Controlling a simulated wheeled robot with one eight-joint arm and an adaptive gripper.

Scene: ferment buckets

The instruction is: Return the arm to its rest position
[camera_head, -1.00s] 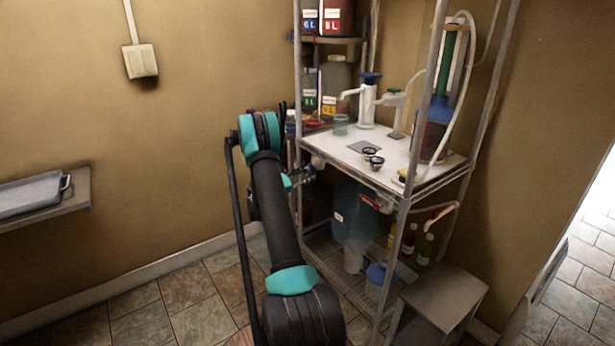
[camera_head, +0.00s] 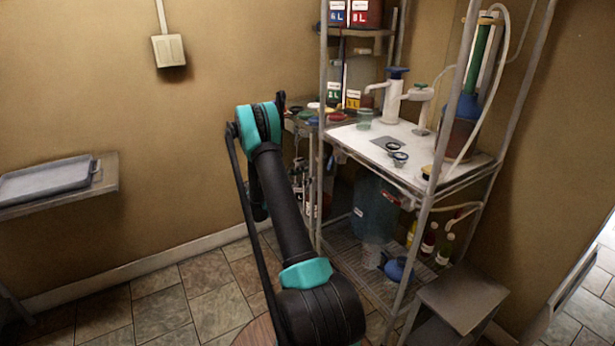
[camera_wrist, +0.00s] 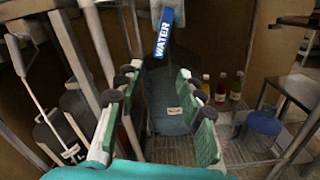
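My arm (camera_head: 283,205), black with teal joints, reaches forward from the bottom of the head view, in front of the left side of the shelf rack. Its far end is bent down, and the gripper is hidden there behind the arm. In the wrist view my gripper (camera_wrist: 157,82) has its two green-padded fingers spread apart. It is open, and no object is held between them. A large blue container (camera_wrist: 172,112) stands beyond the fingers, on the rack's low shelf. It also shows in the head view (camera_head: 375,212).
The metal rack (camera_head: 422,225) stands close to the right of my arm, with pumps and bottles on it. A small step stool (camera_head: 462,298) is at lower right. A wall shelf with a grey tray (camera_head: 45,180) is at left. Floor (camera_head: 165,300) between is clear.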

